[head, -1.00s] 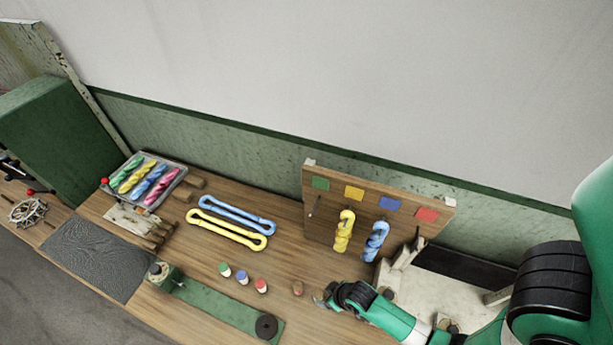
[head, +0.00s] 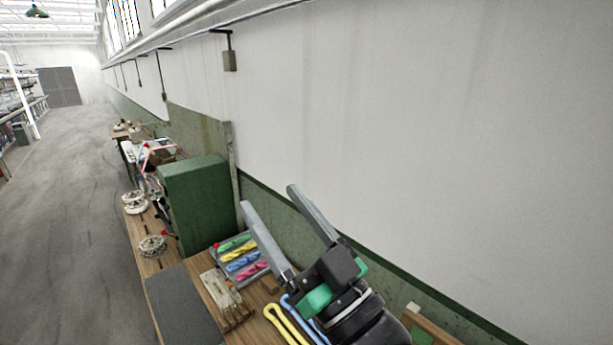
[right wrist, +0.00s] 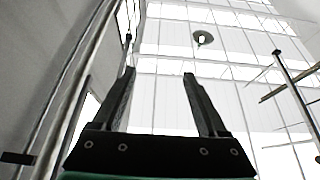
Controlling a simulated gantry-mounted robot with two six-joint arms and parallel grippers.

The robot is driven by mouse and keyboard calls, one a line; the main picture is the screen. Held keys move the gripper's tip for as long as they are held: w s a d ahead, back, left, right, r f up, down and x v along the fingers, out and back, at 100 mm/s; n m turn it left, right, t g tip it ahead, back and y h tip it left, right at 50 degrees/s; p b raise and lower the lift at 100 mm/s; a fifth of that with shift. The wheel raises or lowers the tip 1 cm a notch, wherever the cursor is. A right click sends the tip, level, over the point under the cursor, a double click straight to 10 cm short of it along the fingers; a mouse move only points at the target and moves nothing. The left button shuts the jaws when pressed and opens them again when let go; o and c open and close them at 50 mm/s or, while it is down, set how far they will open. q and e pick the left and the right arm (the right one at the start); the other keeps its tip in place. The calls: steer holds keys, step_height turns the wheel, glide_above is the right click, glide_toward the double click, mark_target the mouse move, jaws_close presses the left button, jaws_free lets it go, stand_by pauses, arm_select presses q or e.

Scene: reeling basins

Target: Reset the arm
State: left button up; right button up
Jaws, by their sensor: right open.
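My right gripper (head: 270,215) is raised in front of the wall in the head view. Its two grey fingers are spread apart and hold nothing. In the right wrist view the same gripper (right wrist: 160,85) is open and empty, pointing up toward the bright roof. My right arm comes up from the bottom edge of the head view and covers part of the bench. My left gripper is not in view.
The bench carries a grey tray (head: 216,252) of several coloured twisted skeins, a yellow loop (head: 283,322) and a dark mat (head: 182,310). A green cabinet (head: 195,200) stands behind. The floor (head: 70,220) at left is open.

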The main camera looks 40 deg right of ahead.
steer(key=s+a+r+t+y+p, duration=0.1)
steer(key=s+r+t, duration=0.1)
steer(key=s+r, duration=0.2)
steer(key=s+a+r+n+t+y, duration=0.1)
steer(key=s+r, duration=0.3)
steer(key=r, duration=0.5)
steer(key=shift+s+a+r+t+p, duration=0.3)
steer(key=shift+a+r+t+p, duration=0.1)
steer(key=shift+a, duration=0.15)
